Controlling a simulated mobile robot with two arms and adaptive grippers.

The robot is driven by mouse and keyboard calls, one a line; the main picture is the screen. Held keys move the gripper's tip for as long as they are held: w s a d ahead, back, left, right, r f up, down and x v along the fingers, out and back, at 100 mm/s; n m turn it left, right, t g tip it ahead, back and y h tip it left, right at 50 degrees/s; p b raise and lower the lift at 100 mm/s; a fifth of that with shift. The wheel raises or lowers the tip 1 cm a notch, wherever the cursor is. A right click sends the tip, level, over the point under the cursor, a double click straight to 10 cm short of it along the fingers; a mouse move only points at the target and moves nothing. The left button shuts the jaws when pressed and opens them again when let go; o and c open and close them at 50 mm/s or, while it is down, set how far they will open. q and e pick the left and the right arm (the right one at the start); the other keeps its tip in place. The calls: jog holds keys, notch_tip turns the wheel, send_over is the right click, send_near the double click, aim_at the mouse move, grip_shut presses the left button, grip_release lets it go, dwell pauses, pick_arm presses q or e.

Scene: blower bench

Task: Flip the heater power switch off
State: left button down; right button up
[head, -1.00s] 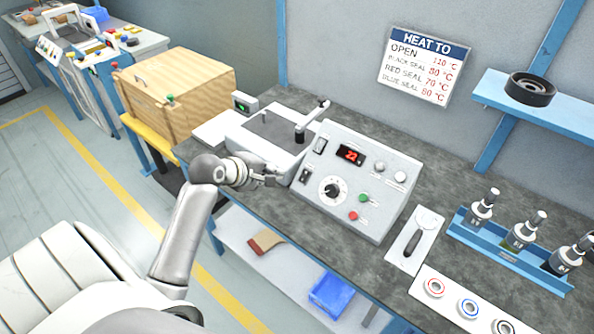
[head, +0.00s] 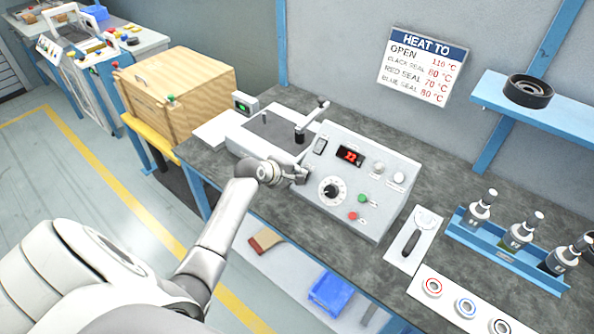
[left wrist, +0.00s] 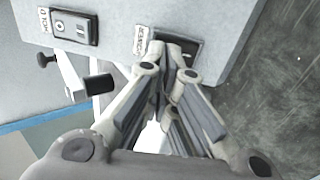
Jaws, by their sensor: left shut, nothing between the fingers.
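The grey control box (head: 352,195) stands on the bench with a red lit display, a dial and buttons. A dark switch (head: 319,146) sits at its upper left; in the left wrist view it is labelled HOLD (left wrist: 72,27). The heater power switch (left wrist: 188,47) is a dark rocker beside a small, hard-to-read label, partly covered by my fingers. My left gripper (head: 303,174) is shut and empty at the box's lower left, hiding that switch in the head view. Its fingertips (left wrist: 177,50) overlap the switch in the left wrist view; I cannot tell whether they touch it. My right gripper is out of view.
A grey device with a lever (head: 309,120) stands just left of the box. A wooden crate (head: 178,85) is further left. A white plate with a black handle (head: 413,240) and a blue rack of tools (head: 508,250) lie to the right. A HEAT TO sign (head: 423,66) hangs behind.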

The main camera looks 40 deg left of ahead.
pick_arm(q)
jog(key=shift+w+f, duration=0.1)
jog(key=shift+w, duration=0.1)
dwell(0.3)
jog(key=shift+w, duration=0.1)
jog(key=shift+p, duration=0.3)
jog(key=shift+r+p, duration=0.75)
jog(key=shift+p, duration=0.15)
